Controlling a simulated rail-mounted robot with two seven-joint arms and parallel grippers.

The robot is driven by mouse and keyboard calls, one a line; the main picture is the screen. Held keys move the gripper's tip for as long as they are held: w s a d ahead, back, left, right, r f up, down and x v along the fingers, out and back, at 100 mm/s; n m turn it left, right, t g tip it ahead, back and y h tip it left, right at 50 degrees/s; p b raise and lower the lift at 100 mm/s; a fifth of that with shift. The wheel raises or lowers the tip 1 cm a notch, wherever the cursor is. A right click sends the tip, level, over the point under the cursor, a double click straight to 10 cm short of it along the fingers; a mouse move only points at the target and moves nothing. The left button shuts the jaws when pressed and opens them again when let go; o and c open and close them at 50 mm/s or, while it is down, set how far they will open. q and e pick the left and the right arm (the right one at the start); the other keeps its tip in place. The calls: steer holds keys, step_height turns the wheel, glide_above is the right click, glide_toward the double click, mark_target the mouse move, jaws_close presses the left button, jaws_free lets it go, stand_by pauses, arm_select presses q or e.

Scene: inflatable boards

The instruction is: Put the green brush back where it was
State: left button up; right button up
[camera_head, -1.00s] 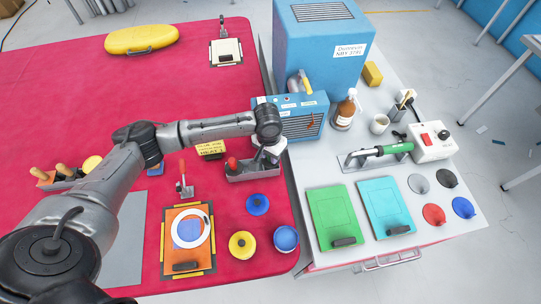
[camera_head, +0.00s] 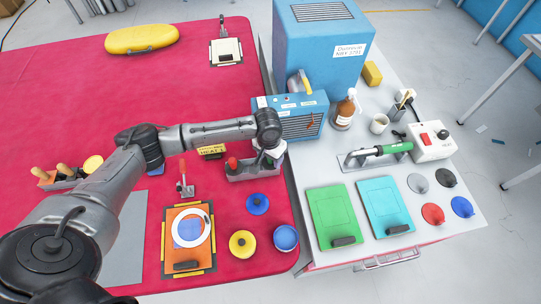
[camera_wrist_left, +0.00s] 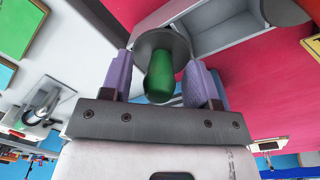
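The green brush shows in the left wrist view as a rounded green handle (camera_wrist_left: 159,76) with a grey round collar (camera_wrist_left: 160,43) behind it. My left gripper (camera_wrist_left: 158,78) has its two purple-grey fingers on either side of the handle, with gaps visible, so it looks open around it. In the head view the left gripper (camera_head: 270,155) is over the right end of a grey tray (camera_head: 250,174), which hides the brush there. The tray also shows in the left wrist view (camera_wrist_left: 225,32). A red-knobbed tool (camera_head: 232,163) stands at its left end. My right gripper is not in view.
A blue machine (camera_head: 303,120) stands close beyond the tray. A green-handled tool (camera_head: 385,149) rests on the white bench at right.

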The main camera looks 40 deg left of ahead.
arm_select(q)
steer(key=shift+r+b, duration=0.25)
steer(key=shift+b, duration=0.1)
step_height(320, 180, up, 13)
steer(key=p, duration=0.2)
steer(key=shift+a+f, duration=0.2)
steer(key=shift+a, duration=0.15)
